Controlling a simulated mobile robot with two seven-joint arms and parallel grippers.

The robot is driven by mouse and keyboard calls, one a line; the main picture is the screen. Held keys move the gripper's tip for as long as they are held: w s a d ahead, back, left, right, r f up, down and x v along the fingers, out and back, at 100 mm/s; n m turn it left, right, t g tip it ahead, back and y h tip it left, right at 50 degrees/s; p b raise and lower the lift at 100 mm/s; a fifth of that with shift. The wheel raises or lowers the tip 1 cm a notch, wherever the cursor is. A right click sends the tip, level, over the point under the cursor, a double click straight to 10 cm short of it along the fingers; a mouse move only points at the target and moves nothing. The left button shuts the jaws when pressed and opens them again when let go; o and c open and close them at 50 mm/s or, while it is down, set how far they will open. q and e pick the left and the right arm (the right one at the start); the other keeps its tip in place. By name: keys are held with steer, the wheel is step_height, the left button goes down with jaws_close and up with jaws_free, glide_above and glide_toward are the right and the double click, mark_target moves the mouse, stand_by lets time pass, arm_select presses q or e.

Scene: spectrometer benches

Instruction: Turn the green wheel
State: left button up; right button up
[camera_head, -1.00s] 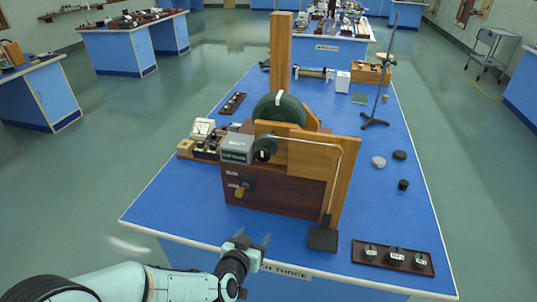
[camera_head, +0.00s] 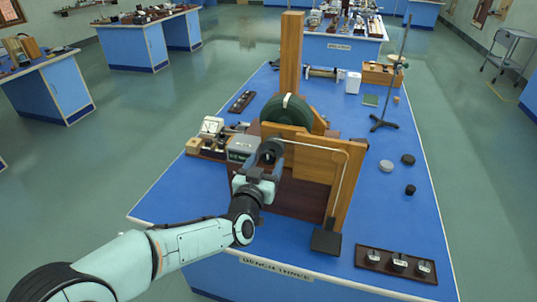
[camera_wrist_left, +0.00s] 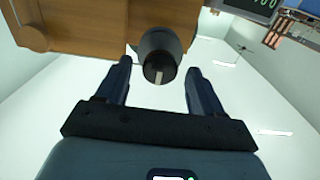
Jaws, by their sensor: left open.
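The green wheel (camera_head: 285,110) stands upright with a pale band across its rim, partly hidden behind a wooden board (camera_head: 310,160) on the bench. A round black knob (camera_head: 270,149) sticks out of the front of the board. My left gripper (camera_head: 264,164) is in front of this knob, open and pointing at it. In the left wrist view, the knob (camera_wrist_left: 160,66) shows between the two open fingers (camera_wrist_left: 159,70), with a gap on each side. Whether the fingertips reach past its face is hard to tell. My right gripper is in neither view.
A grey display box (camera_head: 241,148) stands left of the knob. A bent rod (camera_head: 345,180) runs down the board's right side to a dark block (camera_head: 326,242). A tray (camera_head: 396,276) with small weights lies at the front right.

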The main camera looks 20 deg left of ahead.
arm_select(q)
steer(key=shift+w+p, duration=0.3)
steer(key=shift+w, duration=1.15)
